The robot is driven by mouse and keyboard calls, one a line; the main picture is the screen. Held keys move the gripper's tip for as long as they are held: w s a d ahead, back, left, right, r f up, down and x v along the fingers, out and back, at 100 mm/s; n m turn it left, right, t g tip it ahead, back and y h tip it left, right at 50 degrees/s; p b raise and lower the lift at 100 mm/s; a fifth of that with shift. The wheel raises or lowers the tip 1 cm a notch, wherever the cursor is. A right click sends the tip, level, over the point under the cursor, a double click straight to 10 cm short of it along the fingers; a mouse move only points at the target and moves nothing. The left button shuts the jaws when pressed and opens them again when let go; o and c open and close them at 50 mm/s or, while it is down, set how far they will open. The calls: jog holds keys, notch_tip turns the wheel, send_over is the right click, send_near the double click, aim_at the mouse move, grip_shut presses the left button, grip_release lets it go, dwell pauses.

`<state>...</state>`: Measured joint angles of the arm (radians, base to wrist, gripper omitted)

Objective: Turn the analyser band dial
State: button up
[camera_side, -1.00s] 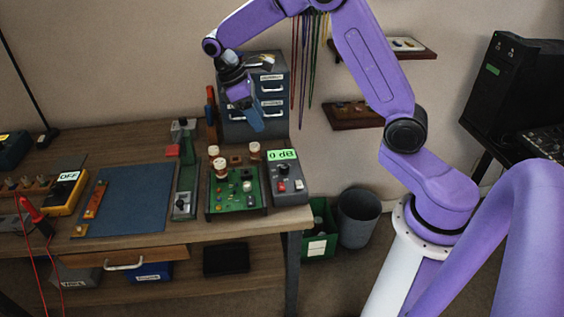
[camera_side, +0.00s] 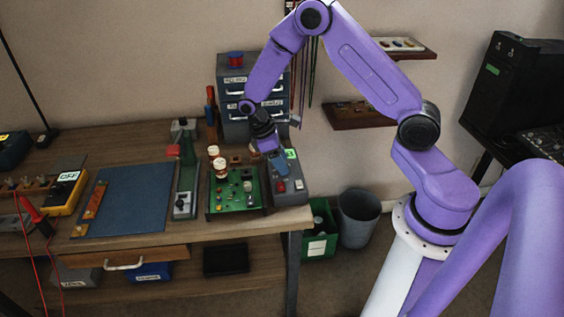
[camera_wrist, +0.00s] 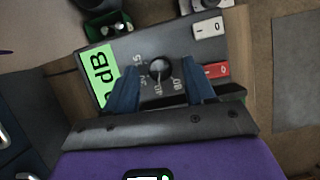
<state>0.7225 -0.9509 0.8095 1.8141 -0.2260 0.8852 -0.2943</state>
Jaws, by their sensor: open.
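The analyser is a dark grey box (camera_side: 295,189) at the right end of the bench. In the wrist view its top (camera_wrist: 190,42) carries a round black dial (camera_wrist: 159,68) with a light pointer mark and printed markings around it. My gripper (camera_wrist: 163,90) is open, with a blue finger on each side of the dial. It appears just short of the dial; I cannot tell if it touches. In the side view my gripper (camera_side: 279,164) hides the dial and most of the display.
A white switch (camera_wrist: 208,27) and a red switch (camera_wrist: 210,70) sit right of the dial. A green circuit board (camera_side: 236,192) with parts stands left of the analyser. A drawer cabinet (camera_side: 236,98) stands behind.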

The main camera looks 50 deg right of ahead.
jog(key=shift+s+d+f, duration=0.15)
jog(key=shift+s+f, duration=0.05)
jog(key=shift+f, duration=0.25)
grip_shut()
